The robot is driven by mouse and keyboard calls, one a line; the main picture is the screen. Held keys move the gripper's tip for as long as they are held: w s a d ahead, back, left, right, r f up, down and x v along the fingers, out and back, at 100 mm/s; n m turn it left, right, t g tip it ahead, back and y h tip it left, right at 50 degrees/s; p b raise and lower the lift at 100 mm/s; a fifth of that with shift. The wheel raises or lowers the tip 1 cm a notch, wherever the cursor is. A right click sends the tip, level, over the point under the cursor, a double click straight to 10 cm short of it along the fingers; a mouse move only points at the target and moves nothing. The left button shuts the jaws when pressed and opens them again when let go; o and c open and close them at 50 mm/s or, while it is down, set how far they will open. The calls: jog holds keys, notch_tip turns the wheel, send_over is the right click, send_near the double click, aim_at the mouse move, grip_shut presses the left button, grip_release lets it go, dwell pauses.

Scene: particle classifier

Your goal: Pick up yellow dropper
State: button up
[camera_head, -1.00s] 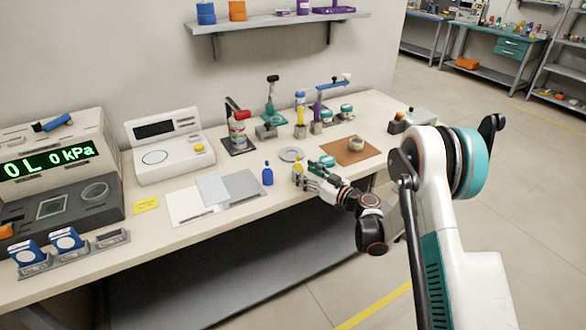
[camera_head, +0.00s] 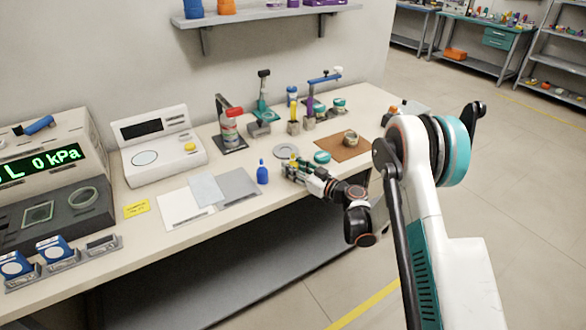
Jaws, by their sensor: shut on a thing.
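My gripper (camera_head: 292,170) is low over the front part of the bench, just right of a blue dropper bottle (camera_head: 262,172). It is shut on the yellow dropper (camera_head: 292,164), of which only a small yellow patch shows at the fingers. The fingers hide the rest of it. I cannot tell whether it touches the bench top. The blue bottle stands upright, apart from the gripper.
A grey disc (camera_head: 286,151) and a teal round piece (camera_head: 322,157) lie behind the gripper. A brown mat (camera_head: 350,153) with a small cup is to the right. Flat sheets (camera_head: 187,205) lie left.

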jog(key=shift+r, duration=0.2)
notch_tip(320, 180, up, 19)
jog(key=p, duration=0.7)
jog(key=shift+r, duration=0.2)
dwell(0.8)
jog(key=shift+r, duration=0.1)
